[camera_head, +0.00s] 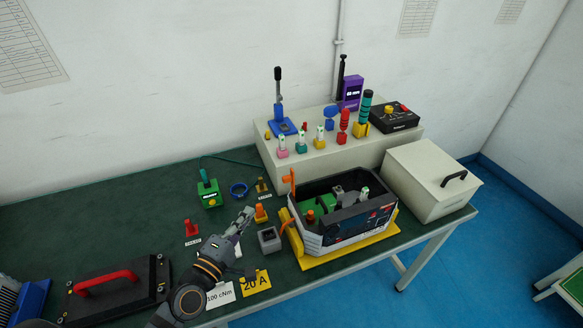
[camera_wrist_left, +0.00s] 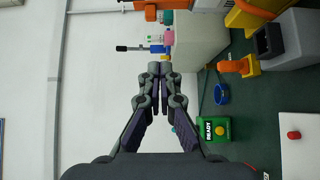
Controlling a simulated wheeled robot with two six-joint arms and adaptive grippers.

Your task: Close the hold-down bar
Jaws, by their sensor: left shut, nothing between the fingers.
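A black open-topped box (camera_head: 345,232) with white lower sides sits on a yellow base (camera_head: 318,260) at the table's right. An orange upright lever (camera_head: 289,180) stands at its left rear corner. Separately, a black plate with a red bar handle (camera_head: 106,280) lies at the front left. I cannot tell for sure which of these is the hold-down bar. My left gripper (camera_head: 246,216) is shut and empty above the table, left of the box and apart from it. Its closed fingers also show in the left wrist view (camera_wrist_left: 159,70). My right gripper is not in view.
A grey socket block (camera_head: 269,240) and an orange piece (camera_head: 261,214) stand between gripper and box. A green READY box (camera_head: 208,192) is behind left. A pale lidded case (camera_head: 430,180) stands right, a white shelf (camera_head: 318,160) with several coloured tools behind. The left rear table is clear.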

